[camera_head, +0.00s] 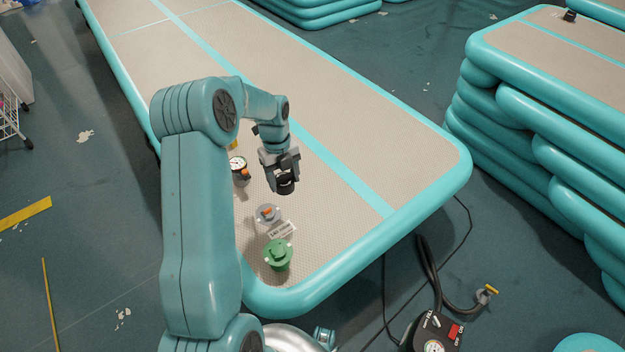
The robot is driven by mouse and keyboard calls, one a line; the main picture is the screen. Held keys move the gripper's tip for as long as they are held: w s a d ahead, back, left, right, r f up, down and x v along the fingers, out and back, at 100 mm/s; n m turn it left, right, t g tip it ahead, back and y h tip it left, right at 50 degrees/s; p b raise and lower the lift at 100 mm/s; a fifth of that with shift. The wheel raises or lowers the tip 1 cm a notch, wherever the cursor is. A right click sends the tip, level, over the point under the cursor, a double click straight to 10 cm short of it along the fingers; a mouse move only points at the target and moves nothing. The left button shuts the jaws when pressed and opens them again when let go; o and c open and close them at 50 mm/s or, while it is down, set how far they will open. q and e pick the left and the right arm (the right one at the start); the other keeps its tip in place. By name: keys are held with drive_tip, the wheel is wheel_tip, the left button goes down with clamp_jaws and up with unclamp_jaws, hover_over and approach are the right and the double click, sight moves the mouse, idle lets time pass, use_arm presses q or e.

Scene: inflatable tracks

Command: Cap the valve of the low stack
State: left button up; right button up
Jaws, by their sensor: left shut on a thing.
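The low stack is a grey-topped inflatable track with a teal rim (398,240). Near its front end sits a round grey valve (267,213) with an orange centre, uncovered. My left gripper (283,172) is shut on a dark round cap (286,185), pointing down above the track, up and to the right of the valve in the picture. The cap is apart from the valve. A green knobbed cap (278,254) stands on the track in front of the valve. My right gripper is not in view.
A small gauge (238,165) is behind the valve, partly hidden by my left arm. A white label (283,230) lies beside the valve. A tall stack of tracks (545,130) stands right. A pump (433,332) with a hose is on the floor.

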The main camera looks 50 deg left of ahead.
use_arm(q)
drive_tip(key=n+b, duration=0.1)
hover_over(268, 210)
wheel_tip(268, 210, down, 4)
drive_tip(key=shift+a+r, duration=0.1)
drive_tip(key=shift+a, duration=0.1)
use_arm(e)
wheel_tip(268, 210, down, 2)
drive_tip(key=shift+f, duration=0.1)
use_arm(q)
wheel_tip(268, 210, down, 4)
drive_tip(key=b, duration=0.3)
drive_tip(key=shift+f, duration=0.25)
drive_tip(key=shift+f+b, duration=0.45)
drive_tip(key=shift+f, duration=0.25)
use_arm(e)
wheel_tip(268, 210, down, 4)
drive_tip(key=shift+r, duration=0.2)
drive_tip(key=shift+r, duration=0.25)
use_arm(q)
drive_tip(key=shift+f+b, duration=1.15)
drive_tip(key=shift+f, duration=0.9)
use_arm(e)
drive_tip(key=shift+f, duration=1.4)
